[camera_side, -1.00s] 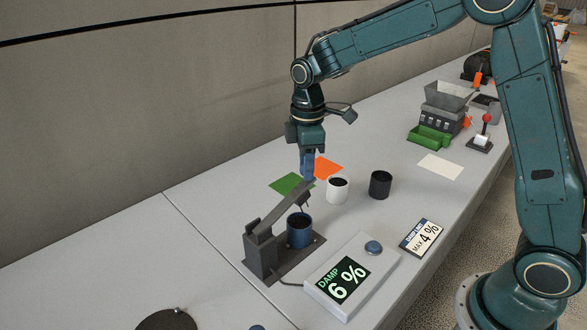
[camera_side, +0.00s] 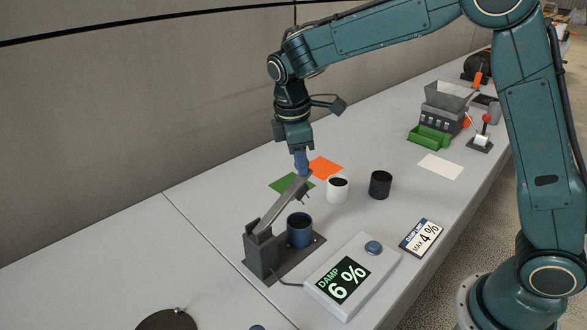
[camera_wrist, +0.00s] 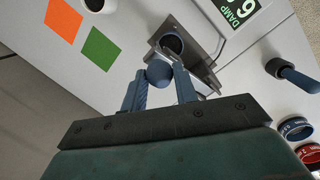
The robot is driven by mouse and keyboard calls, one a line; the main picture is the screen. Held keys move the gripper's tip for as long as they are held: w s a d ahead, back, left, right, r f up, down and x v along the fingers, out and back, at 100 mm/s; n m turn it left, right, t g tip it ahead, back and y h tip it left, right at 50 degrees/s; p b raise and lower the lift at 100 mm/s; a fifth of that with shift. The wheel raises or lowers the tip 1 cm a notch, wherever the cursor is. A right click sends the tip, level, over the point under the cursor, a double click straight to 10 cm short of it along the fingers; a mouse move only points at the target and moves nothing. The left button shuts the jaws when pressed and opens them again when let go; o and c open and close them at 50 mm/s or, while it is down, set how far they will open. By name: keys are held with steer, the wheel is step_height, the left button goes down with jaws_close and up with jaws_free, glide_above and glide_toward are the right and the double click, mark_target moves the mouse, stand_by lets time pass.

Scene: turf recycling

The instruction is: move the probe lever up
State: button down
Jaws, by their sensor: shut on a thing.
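The probe lever (camera_side: 285,203) is a grey arm hinged on a dark post (camera_side: 262,252). It slants upward from the post, its free end raised above the blue cup (camera_side: 300,231). My gripper (camera_side: 302,166) points down and is shut on the lever's free end, where a blue knob (camera_wrist: 159,74) shows between the two fingers in the wrist view. A short probe tip hangs under the lever, clear of the cup. The cup holds dark material and stands on the dark base plate (camera_side: 318,239).
A white meter (camera_side: 352,273) reads DAMP 6 %, beside a card (camera_side: 422,237) reading MAX 4 %. A white cup (camera_side: 337,190), a black cup (camera_side: 380,184), a green mat (camera_side: 284,184) and an orange mat (camera_side: 326,166) lie behind. The table's left side is mostly clear.

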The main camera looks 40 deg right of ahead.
steer(key=shift+a+r+h, duration=0.8)
steer(key=shift+a+r, duration=0.05)
steer(key=shift+a, duration=0.15)
steer(key=shift+a+r+h, duration=0.45)
steer(key=shift+a+h, duration=0.15)
steer(key=shift+a, duration=0.2)
steer(key=shift+a+r+h, duration=0.45)
steer(key=shift+a+h, duration=0.15)
steer(key=shift+a, duration=0.2)
steer(key=c, duration=1.1)
jaws_free()
steer(key=shift+d, duration=0.2)
